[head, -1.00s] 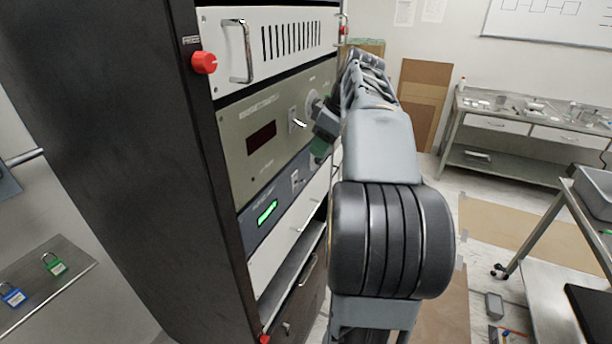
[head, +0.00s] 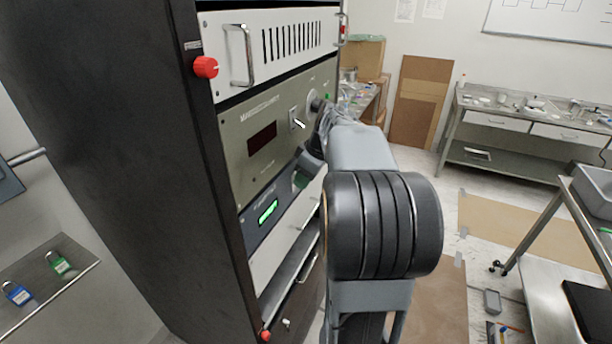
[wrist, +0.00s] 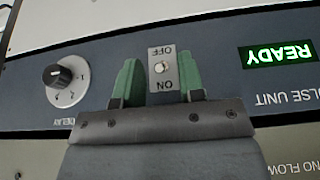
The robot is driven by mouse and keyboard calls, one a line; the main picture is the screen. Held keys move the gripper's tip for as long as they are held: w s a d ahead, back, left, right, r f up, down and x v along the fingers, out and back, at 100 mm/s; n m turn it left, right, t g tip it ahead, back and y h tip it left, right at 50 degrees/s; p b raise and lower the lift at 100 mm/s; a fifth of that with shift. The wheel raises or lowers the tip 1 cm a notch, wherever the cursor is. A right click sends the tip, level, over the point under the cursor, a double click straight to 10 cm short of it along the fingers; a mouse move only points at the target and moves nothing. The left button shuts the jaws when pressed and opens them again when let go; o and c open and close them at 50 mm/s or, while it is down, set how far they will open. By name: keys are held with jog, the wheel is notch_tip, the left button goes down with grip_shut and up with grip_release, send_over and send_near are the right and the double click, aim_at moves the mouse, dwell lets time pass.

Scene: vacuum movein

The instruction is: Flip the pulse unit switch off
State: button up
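The pulse unit (head: 252,222) is the blue-grey rack panel with a lit green display (head: 268,211); in the wrist view its display reads READY (wrist: 278,54), upside down. Its switch (wrist: 162,67) is a small metal toggle on a light plate marked OFF at the picture's top and ON at its bottom. My gripper (wrist: 159,74) is open, with one green finger on each side of the switch plate. I cannot tell whether the fingers touch the panel or which way the lever leans. In the head view my gripper (head: 303,170) hides this switch.
A delay knob (wrist: 64,77) is left of the switch in the wrist view. Above the pulse unit is an olive panel (head: 240,165) with its own switch (head: 297,119). A red knob (head: 206,67) and a handle (head: 240,55) stick out higher up.

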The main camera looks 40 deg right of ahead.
jog(key=shift+c, duration=0.5)
grip_shut()
